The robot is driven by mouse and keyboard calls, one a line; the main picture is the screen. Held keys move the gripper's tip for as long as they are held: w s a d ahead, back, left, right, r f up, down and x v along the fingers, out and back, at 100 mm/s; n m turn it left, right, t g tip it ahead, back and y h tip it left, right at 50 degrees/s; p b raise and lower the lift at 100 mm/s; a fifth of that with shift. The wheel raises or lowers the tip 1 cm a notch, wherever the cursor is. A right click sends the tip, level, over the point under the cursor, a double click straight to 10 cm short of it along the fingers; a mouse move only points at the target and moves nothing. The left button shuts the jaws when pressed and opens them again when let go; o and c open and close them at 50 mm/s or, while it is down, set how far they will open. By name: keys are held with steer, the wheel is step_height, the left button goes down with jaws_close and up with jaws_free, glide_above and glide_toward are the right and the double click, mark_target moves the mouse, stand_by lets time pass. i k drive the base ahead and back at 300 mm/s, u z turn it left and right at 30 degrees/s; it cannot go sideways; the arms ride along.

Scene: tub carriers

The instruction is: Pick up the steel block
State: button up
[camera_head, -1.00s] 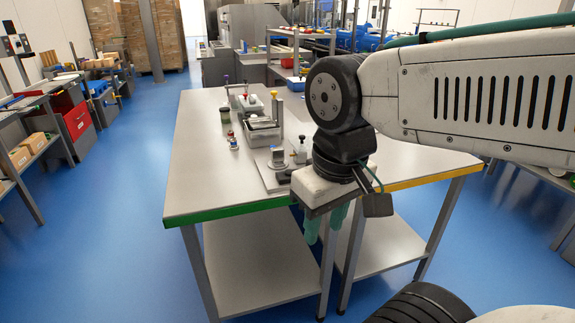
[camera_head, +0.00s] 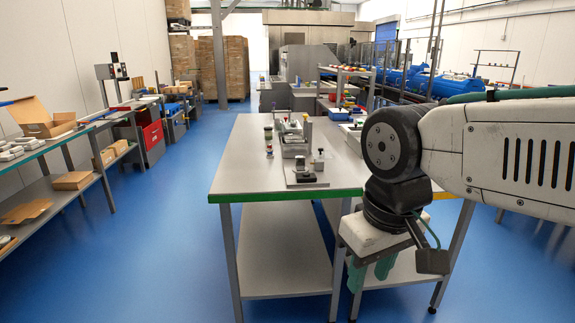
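A small grey block (camera_head: 301,164), which looks like the steel block, sits on a flat plate (camera_head: 322,182) near the front of the grey table (camera_head: 240,178). It is small in view and partly crowded by other items, so I cannot be sure of it. My gripper (camera_head: 370,281) hangs at the right, in front of the table's front edge and well apart from the block. Its two green fingers point down with a gap between them, and nothing shows held. The fingers' upper ends are hidden by the white gripper body.
A dark low piece (camera_head: 306,177) and a white bottle (camera_head: 319,160) stand close to the block. A clear tub carrier (camera_head: 293,148) stands behind it, with small jars (camera_head: 268,133) at its left. Blue floor (camera_head: 185,230) is free left of the table. Shelving (camera_head: 75,155) lines the left wall.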

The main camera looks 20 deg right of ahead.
mark_target(299, 161)
steer(key=u, duration=0.6)
steer(key=i, duration=0.85)
steer(key=u, duration=0.65)
steer(key=i, duration=1.55)
steer(key=z, duration=1.35)
steer(key=i, duration=0.7)
steer(key=z, duration=0.7)
